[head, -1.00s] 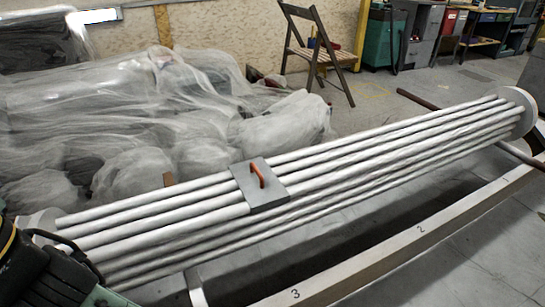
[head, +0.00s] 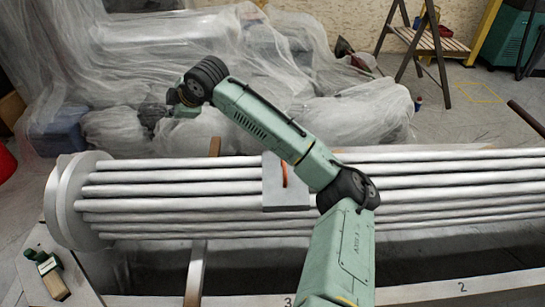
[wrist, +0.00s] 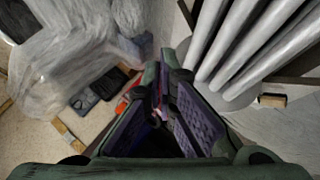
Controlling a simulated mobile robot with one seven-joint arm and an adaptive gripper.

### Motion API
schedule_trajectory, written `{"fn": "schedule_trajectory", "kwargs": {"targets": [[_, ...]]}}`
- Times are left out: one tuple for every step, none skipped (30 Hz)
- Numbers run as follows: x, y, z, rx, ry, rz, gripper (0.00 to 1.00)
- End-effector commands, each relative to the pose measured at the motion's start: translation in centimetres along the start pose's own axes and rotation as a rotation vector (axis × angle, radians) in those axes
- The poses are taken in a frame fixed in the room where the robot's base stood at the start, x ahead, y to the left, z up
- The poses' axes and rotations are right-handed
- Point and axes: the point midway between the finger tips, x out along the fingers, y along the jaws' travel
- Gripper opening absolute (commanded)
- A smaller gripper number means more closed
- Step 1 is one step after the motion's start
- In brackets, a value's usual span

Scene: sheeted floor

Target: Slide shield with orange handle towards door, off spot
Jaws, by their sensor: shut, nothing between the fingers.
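The shield is a flat grey plate (head: 272,186) with an orange handle (head: 285,172). It lies across the upper pipes of a white pipe bundle (head: 430,183). My arm crosses in front of its right part in the head view, so that edge is partly hidden. My gripper (head: 160,112) is beyond the bundle, to the left of the shield and above the plastic-covered heap, well apart from the handle. In the wrist view my gripper (wrist: 160,98) is shut and empty. I cannot make out the shield there.
Plastic-wrapped goods (head: 240,50) fill the floor behind the bundle. A round end plate (head: 75,200) closes its left end. A brush (head: 47,275) lies at the lower left. A numbered beam (head: 430,291) runs in front.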

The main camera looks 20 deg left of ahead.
Motion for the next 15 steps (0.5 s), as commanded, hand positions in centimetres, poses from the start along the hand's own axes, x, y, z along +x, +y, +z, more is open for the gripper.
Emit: {"fn": "schedule_trajectory", "kwargs": {"targets": [[-0.8, -0.1, 5.7, 0.015, -0.113, -0.074, 0.0], [-1.3, -0.6, 8.9, 0.023, -0.171, -0.126, 0.0], [-2.3, -1.4, 12.8, 0.037, -0.241, -0.193, 0.0], [-3.3, -2.0, 15.5, 0.05, -0.289, -0.242, 0.0], [-4.4, -2.6, 18.1, 0.064, -0.331, -0.29, 0.0], [-5.9, -3.5, 21.2, 0.085, -0.38, -0.35, 0.0], [-7.2, -4.1, 23.3, 0.102, -0.413, -0.391, 0.0], [-8.4, -4.7, 25.1, 0.118, -0.44, -0.43, 0.0], [-9.9, -5.4, 27.2, 0.139, -0.47, -0.476, 0.0], [-11.0, -6.0, 28.5, 0.154, -0.489, -0.508, 0.0], [-12.0, -6.4, 29.6, 0.168, -0.503, -0.535, 0.0], [-13.2, -6.9, 30.9, 0.184, -0.519, -0.565, 0.0], [-13.9, -7.3, 31.6, 0.194, -0.528, -0.585, 0.0], [-14.5, -7.5, 32.2, 0.204, -0.535, -0.6, 0.0], [-15.1, -7.9, 32.8, 0.212, -0.542, -0.617, 0.0]]}}
